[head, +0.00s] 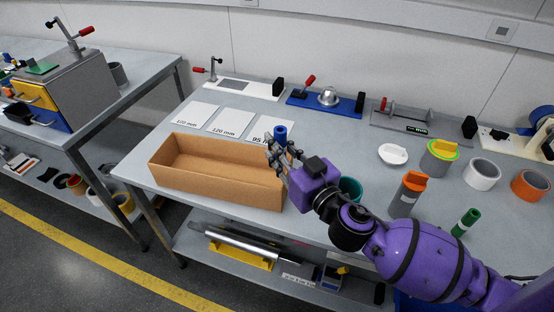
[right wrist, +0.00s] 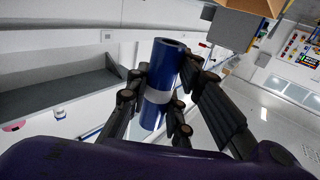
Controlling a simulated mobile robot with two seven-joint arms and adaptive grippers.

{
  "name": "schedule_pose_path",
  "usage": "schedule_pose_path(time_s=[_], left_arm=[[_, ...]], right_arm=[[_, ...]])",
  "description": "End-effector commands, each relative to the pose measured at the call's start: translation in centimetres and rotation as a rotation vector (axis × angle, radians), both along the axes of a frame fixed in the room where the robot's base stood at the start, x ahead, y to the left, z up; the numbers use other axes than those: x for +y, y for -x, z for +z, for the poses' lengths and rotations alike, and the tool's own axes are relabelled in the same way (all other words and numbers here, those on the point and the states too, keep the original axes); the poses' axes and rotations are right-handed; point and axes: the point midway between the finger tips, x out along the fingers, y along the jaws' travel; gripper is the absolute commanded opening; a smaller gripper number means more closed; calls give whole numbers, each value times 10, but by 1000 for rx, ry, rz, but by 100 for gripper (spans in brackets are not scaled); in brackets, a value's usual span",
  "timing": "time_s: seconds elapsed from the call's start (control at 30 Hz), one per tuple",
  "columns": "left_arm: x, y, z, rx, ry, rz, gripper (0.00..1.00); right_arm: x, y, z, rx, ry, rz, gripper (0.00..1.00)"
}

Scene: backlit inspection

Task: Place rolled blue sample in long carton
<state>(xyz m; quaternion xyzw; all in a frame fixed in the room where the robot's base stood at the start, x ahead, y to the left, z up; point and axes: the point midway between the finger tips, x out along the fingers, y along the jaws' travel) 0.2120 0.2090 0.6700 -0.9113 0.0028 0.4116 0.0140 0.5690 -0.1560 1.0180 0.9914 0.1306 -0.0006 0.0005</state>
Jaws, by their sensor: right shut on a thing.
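The rolled blue sample (head: 281,131) is upright in my right gripper (head: 279,152), its top showing above the fingers in the head view. In the right wrist view the blue roll (right wrist: 167,63) has a pale band round its middle and sits between the fingers (right wrist: 158,97), which are shut on it. The long carton (head: 212,187) is brown, open at the top and looks empty. My right gripper is at the carton's right end and hides part of that end. How high the roll is above the bench is hard to tell. My left gripper is not in view.
Marked white cards (head: 233,121) lie behind the carton. A white dish (head: 393,155), a grey cylinder with an orange top (head: 408,192), a green tube (head: 466,222) and tape rolls (head: 482,174) stand to the right. Fixtures (head: 327,98) line the bench's back.

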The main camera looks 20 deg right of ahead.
Motion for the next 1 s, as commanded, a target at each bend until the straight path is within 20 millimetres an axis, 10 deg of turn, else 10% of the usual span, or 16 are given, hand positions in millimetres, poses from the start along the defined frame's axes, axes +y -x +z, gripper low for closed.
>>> schedule_pose_path(time_s=[0.47,1.0], left_arm=[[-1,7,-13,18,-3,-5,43],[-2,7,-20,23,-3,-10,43]], right_arm=[[-3,-19,-53,4,-1,-1,0],[-2,-19,-63,3,-2,0,0]])
